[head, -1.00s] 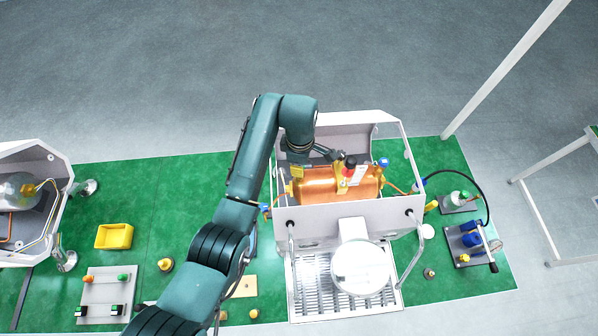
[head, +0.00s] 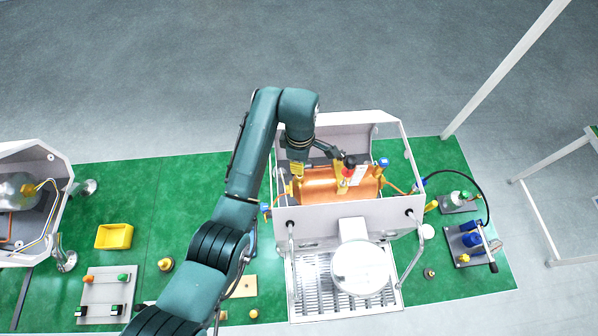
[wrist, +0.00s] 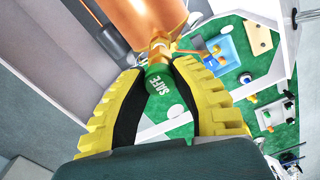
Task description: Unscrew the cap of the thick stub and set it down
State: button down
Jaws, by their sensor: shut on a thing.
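The copper boiler (head: 325,186) lies inside the open machine housing. It also fills the top of the wrist view (wrist: 150,18). A brass stub (wrist: 159,50) sticks out of its end, with a green cap (wrist: 168,98) marked SAFE at the stub's end. My gripper (wrist: 163,73) has its yellow ridged fingers on both sides of the cap and is shut on it. The cap is in line with the stub; I cannot tell how far it is unscrewed.
The housing wall (head: 345,216) stands close in front of the boiler. A yellow bin (head: 114,236) and a grey plate with small fittings (head: 104,290) lie on the green mat (head: 185,190) to the left. A blue pump fixture (head: 471,241) stands at the right.

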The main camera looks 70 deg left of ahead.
jog(key=shift+r, duration=0.15)
jog(key=shift+r, duration=1.95)
